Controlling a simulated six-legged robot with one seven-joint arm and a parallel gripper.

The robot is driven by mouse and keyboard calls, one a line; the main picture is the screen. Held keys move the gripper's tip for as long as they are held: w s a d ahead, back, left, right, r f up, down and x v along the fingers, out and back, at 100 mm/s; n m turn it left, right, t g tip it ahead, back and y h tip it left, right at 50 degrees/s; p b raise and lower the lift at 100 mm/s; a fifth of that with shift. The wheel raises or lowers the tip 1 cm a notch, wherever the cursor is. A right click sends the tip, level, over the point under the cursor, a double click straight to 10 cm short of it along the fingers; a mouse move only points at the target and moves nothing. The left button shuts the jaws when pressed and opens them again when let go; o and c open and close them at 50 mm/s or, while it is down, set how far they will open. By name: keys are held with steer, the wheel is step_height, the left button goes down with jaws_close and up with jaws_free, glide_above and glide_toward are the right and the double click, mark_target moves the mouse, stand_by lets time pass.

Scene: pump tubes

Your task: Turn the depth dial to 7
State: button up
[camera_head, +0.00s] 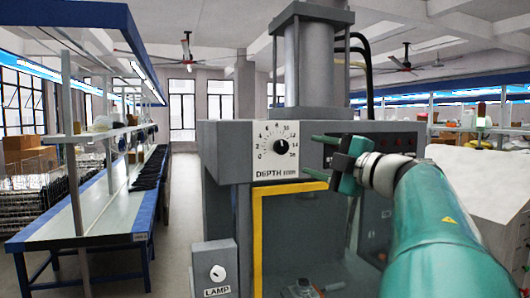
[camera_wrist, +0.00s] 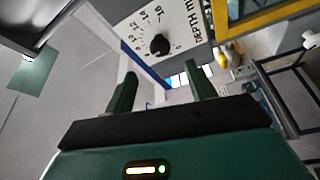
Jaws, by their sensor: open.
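The depth dial (camera_head: 281,146) is a black round knob on a white plate marked DEPTH, with a number scale around it. The plate sits on the front of a grey press. The knob's pointer is too small for me to read its setting. My gripper (camera_head: 312,156) is open and empty, to the right of the dial with its fingers pointing left towards it. In the wrist view the knob (camera_wrist: 159,45) appears beyond and between the two fingertips (camera_wrist: 160,70), apart from them.
A lamp switch (camera_head: 217,273) on a grey box is at the press's lower left. A yellow frame (camera_head: 257,235) borders the press opening below the dial. A long workbench (camera_head: 95,210) stands at left, with clear floor between. A white-topped block (camera_head: 480,185) is at right.

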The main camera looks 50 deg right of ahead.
steer(key=s, duration=0.3)
steer(key=shift+s+a+f, duration=0.2)
steer(key=shift+s+a, duration=0.1)
steer(key=shift+s, duration=0.1)
